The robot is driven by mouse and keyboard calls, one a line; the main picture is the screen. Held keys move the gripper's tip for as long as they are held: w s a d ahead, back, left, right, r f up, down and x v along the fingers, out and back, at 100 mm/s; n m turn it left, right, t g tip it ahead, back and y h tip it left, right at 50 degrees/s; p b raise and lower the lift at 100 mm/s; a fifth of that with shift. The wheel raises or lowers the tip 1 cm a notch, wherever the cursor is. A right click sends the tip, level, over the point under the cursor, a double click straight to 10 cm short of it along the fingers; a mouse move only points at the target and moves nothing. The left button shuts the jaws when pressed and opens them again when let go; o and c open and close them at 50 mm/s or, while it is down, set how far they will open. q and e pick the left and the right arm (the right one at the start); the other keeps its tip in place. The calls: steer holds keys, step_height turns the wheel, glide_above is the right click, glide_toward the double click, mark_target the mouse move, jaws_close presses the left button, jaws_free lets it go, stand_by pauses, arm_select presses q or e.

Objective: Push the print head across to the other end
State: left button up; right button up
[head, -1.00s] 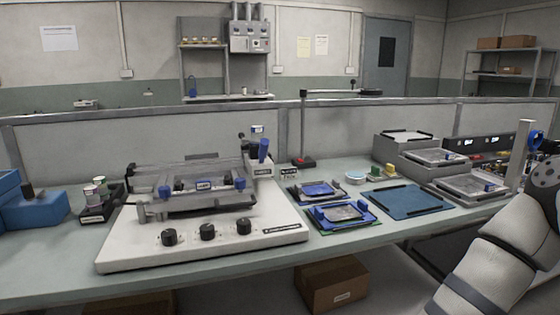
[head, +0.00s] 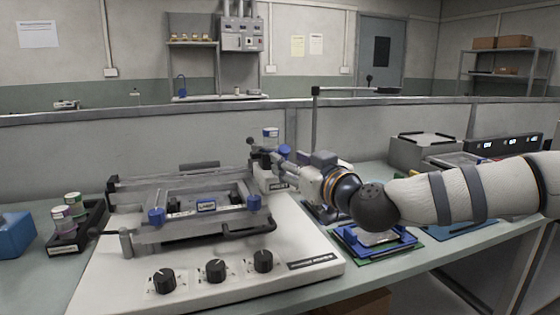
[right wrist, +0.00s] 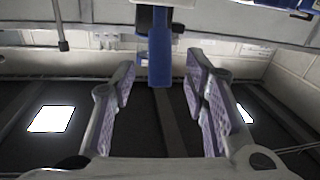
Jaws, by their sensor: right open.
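The screen printer (head: 110,273) stands on the bench, with a framed carriage over its white base. The print head (head: 258,157) is at the right end of the printer, dark with a blue handle (head: 284,151). My right gripper (head: 276,160) reaches in from the right and is at the print head, partly covering it. In the right wrist view the blue handle (right wrist: 160,55) lies between the open fingers of my right gripper (right wrist: 160,82), with a gap visible on both sides. My left gripper is not in view.
Blue fixtures with boards (head: 376,240) lie right of the printer, partly under my right arm. Ink jars (head: 73,202) stand in a black tray at left, beside a blue bin (head: 14,235). A low partition (head: 60,155) runs behind the bench.

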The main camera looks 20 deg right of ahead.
mark_target(268, 158)
steer(key=w, duration=0.3)
steer(key=shift+a+f, duration=0.15)
steer(key=shift+a, duration=0.15)
steer(key=shift+w+a+r, duration=0.1)
steer(key=shift+w+r, duration=0.1)
steer(key=shift+w, duration=0.4)
jaws_close()
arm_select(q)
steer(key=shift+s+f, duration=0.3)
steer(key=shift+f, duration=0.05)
